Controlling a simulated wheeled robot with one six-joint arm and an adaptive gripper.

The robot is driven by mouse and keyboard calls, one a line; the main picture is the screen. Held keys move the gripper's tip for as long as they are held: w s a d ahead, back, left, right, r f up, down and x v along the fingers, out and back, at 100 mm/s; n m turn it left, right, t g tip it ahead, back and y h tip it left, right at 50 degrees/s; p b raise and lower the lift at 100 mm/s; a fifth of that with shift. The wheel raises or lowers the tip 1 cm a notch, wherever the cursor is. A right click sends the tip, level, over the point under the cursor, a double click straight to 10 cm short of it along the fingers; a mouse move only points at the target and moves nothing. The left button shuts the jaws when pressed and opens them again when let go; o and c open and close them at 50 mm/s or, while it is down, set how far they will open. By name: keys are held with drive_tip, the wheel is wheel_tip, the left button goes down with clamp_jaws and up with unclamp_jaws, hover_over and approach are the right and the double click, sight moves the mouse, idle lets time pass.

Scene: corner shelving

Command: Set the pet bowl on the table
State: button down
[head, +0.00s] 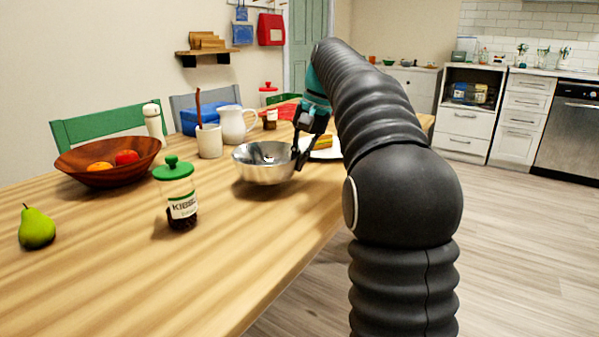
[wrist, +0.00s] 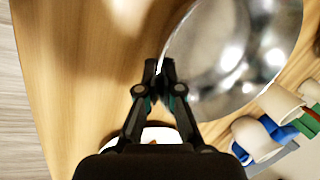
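The pet bowl (head: 258,172) is a shiny silver metal bowl, upright over the wooden table (head: 262,240) near its right edge. A shadow lies under it; I cannot tell whether its base touches the wood or hangs just above it. My gripper (head: 300,157) comes down at the bowl's right side, its fingers closed at the rim. In the wrist view the bowl (wrist: 225,60) fills the upper right, and the fingertips of my gripper (wrist: 159,72) are nearly together with the rim's near edge between them.
A green-lidded jar (head: 178,192) stands in front-left of the bowl. A wooden fruit bowl (head: 90,172), a pear (head: 37,228), a mug (head: 209,141) and a white pitcher (head: 236,124) stand around. A plate with food (head: 326,153) is just behind my gripper. The table's front is clear.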

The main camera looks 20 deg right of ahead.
drive_tip(key=shift+f+b, duration=0.3)
drive_tip(key=shift+f, duration=1)
drive_tip(key=shift+f, duration=0.1)
drive_tip(key=c, duration=1.3)
unclamp_jaws()
drive_tip(key=p+v, duration=0.4)
drive_tip(key=v, duration=0.8)
